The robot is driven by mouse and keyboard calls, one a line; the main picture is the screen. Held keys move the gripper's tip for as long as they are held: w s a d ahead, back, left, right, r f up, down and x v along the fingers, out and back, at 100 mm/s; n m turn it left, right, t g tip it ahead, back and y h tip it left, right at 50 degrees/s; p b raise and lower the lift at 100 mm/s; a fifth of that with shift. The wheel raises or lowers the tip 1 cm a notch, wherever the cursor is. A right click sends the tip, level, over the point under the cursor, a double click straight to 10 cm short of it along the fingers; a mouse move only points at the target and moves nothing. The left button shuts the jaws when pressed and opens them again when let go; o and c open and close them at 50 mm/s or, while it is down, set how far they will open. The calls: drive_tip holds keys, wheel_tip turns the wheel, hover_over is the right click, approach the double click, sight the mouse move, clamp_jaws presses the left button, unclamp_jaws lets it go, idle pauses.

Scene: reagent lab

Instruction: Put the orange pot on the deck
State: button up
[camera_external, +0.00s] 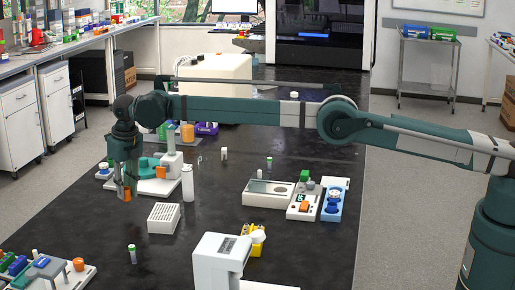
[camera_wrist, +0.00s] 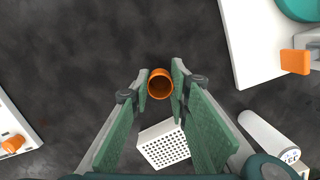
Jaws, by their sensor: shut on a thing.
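The orange pot (camera_wrist: 160,84) is between my fingertips in the wrist view, its round open mouth facing the camera. My gripper (camera_wrist: 160,80) is shut on it. In the external view my gripper (camera_external: 126,188) points down at the left, with the orange pot (camera_external: 127,196) at its tips; its exact height over the black bench is hard to tell. No surface is clearly marked as the deck. A white flat base (camera_external: 158,187) with a teal round part stands right beside the gripper. Another white board (camera_external: 87,282) with coloured items is at the lower left.
A white perforated rack (camera_external: 163,218) and a white bottle (camera_external: 188,184) stand close to my gripper. White and blue instruments (camera_external: 268,194) are to the right. The bench left of the rack is clear.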

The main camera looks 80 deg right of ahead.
drive_tip(key=shift+f, duration=0.65)
drive_tip(key=shift+f, duration=1.9)
drive_tip(key=shift+f, duration=0.15)
drive_tip(key=o, duration=0.8)
wheel_tip(320, 180, up, 12)
drive_tip(key=s, duration=0.1)
drive_tip(key=shift+s+a, duration=0.35)
